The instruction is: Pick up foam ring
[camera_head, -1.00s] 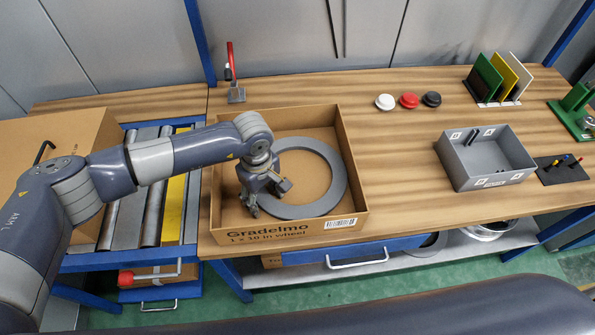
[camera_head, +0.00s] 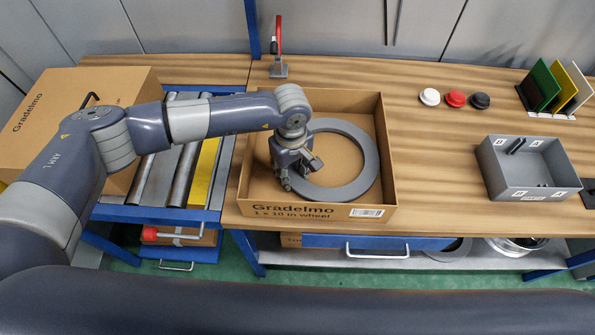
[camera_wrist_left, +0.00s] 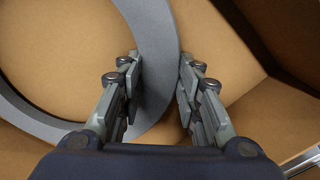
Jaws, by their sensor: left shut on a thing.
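The grey foam ring (camera_head: 361,150) lies in an open cardboard box (camera_head: 258,197) on the wooden bench. My left gripper (camera_head: 296,183) is inside the box at the ring's left side. In the left wrist view, the ring (camera_wrist_left: 153,50) passes between the two fingers of my left gripper (camera_wrist_left: 160,90), which are shut on its band. The ring looks flat and near the box floor; whether it is clear of the floor I cannot tell. My arm and gripper hide the ring's left part in the head view. My right gripper is not in view.
The box walls stand close around the ring. A red-handled clamp (camera_head: 278,50) stands behind the box. White (camera_head: 429,97), red (camera_head: 455,99) and black (camera_head: 480,101) discs and a grey bin (camera_head: 490,170) are to the right. A roller conveyor (camera_head: 185,165) is at left.

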